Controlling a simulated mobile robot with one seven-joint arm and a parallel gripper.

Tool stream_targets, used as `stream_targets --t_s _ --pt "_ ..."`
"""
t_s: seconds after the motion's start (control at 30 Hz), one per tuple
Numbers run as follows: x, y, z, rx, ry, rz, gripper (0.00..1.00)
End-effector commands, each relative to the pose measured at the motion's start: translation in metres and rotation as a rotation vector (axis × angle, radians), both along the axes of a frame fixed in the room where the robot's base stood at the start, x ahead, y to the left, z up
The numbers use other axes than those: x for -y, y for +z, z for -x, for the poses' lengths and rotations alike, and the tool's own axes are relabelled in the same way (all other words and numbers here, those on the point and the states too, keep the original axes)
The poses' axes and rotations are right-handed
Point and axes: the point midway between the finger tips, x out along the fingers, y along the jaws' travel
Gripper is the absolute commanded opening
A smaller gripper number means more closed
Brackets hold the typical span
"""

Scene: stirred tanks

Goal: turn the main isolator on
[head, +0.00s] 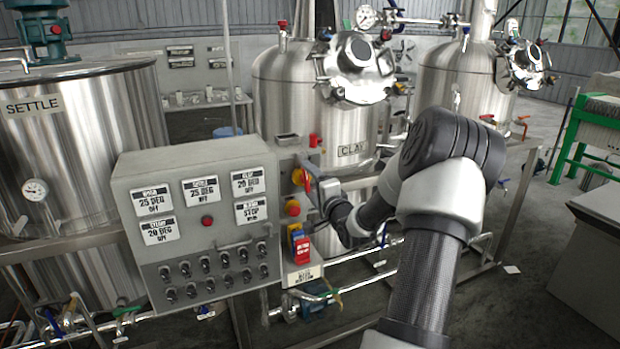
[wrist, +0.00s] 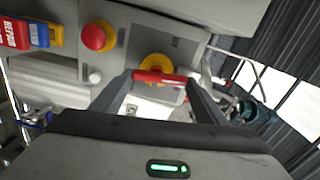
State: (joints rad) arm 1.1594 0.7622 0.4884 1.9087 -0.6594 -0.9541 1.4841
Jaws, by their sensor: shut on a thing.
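The main isolator is a yellow round plate (wrist: 153,62) with a red bar handle (wrist: 160,78), on the narrow grey panel right of the control box. In the head view its yellow plate (head: 298,177) is partly covered by my gripper (head: 312,178). In the wrist view my gripper (wrist: 160,80) has one finger at each end of the red handle and is shut on it. The handle lies straight across from finger to finger. Any markings around the plate are too small to read.
A red mushroom button (head: 292,208) on yellow sits just below the isolator; it also shows in the wrist view (wrist: 98,37). A red tag (head: 302,250) and a blue part hang lower. The grey control box (head: 190,225) stands left, the CLAY tank (head: 285,90) behind.

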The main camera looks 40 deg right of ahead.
Motion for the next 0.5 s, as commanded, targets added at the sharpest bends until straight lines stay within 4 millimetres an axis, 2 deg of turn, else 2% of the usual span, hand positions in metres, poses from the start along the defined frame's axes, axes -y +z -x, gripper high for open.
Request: stream_targets --t_s 0.2,0.5 --pt "0.0007 -0.0003 0.0004 0.021 0.000 -0.093 0.45" --pt "0.0007 -0.0010 0.0003 0.032 0.001 -0.136 0.45"
